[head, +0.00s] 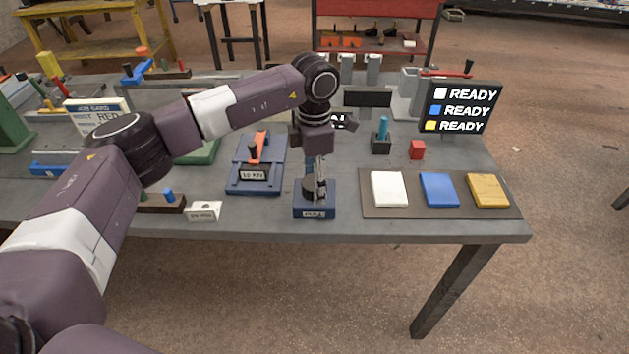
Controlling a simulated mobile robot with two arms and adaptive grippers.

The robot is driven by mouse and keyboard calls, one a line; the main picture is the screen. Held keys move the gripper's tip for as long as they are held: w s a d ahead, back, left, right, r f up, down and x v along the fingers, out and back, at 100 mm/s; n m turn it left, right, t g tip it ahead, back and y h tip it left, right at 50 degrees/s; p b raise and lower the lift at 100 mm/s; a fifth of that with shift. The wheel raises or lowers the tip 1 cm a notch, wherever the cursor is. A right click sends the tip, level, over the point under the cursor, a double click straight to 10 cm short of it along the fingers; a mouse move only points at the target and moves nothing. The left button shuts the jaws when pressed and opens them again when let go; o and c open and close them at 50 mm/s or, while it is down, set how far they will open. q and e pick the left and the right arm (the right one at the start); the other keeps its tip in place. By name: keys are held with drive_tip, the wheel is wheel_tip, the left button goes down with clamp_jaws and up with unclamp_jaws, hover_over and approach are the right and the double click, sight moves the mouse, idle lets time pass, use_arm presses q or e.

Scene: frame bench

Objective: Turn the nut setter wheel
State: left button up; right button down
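My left arm comes in from the left, and its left gripper (318,190) points down at a small station with a blue base (314,211) near the table's front edge. A dark round part (309,188) on this base looks like the nut setter wheel. The gripper's fingers are at the wheel and cover part of it. I cannot tell whether they touch it or how far apart they are. The label on the base is too small to read surely. My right gripper is not in view.
A blue fixture with an orange lever (258,147) stands left of the station. White, blue and yellow pads lie on a dark mat (377,211) to the right. Behind them are a red block (417,150), a blue-green peg (382,129) and a READY screen (460,107).

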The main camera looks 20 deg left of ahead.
use_arm(q)
drive_tip(key=shift+r, duration=0.15)
wheel_tip(320, 180, up, 12)
idle(0.5)
drive_tip(key=shift+s+f, duration=0.1)
drive_tip(key=shift+f, duration=0.15)
